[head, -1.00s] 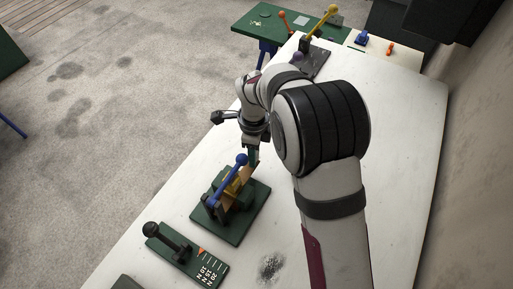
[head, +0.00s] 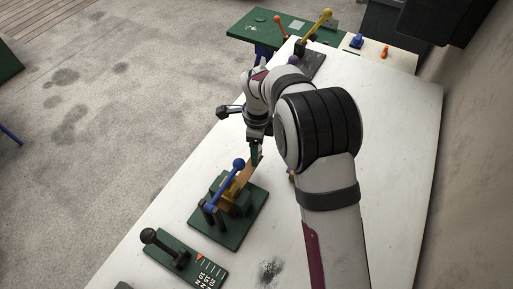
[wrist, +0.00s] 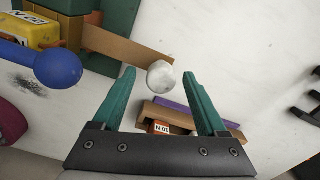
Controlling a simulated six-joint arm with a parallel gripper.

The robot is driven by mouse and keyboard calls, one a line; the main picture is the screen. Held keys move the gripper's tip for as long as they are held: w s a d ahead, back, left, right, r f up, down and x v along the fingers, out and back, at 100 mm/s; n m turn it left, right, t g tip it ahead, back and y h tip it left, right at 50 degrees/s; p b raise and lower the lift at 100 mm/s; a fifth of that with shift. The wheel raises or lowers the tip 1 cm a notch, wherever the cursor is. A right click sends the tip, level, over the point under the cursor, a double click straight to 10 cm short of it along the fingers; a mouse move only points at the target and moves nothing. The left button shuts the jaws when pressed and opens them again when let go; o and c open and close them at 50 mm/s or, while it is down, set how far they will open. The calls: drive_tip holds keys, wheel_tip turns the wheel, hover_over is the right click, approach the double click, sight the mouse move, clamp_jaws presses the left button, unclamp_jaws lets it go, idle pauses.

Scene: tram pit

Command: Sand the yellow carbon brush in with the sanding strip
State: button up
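The yellow carbon brush (wrist: 28,32) sits in the green fixture (head: 240,222), at the upper left of the wrist view. The tan sanding strip (wrist: 128,46) sticks out of the fixture beside it; it also shows in the head view (head: 243,175). A whitish round knob (wrist: 160,76) overlaps the strip's free end. My gripper (wrist: 159,74) has its teal fingers apart, one on each side of the knob, with gaps showing. A lever with a blue ball (wrist: 57,68) stands on the fixture; its ball also shows in the head view (head: 239,163).
A green gauge board with a black knob (head: 186,258) stands nearer. The white table (head: 390,140) is largely clear on the right.

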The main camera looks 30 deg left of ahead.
wheel_tip(320, 180, up, 15)
drive_tip(key=s+d+r+n, duration=0.2)
drive_tip(key=d+r, duration=0.2)
drive_tip(key=d, duration=0.7)
drive_tip(key=s+d+n+y, duration=0.1)
drive_tip(key=s+d+n, duration=0.2)
drive_tip(key=s+d, duration=0.75)
drive_tip(key=s+d+f+n, duration=0.3)
drive_tip(key=s+d, duration=0.3)
drive_tip(key=s, duration=0.4)
drive_tip(key=shift+d+f+n+y, duration=0.35)
drive_tip(key=shift+f+n+y, duration=0.05)
drive_tip(key=shift+f, duration=0.25)
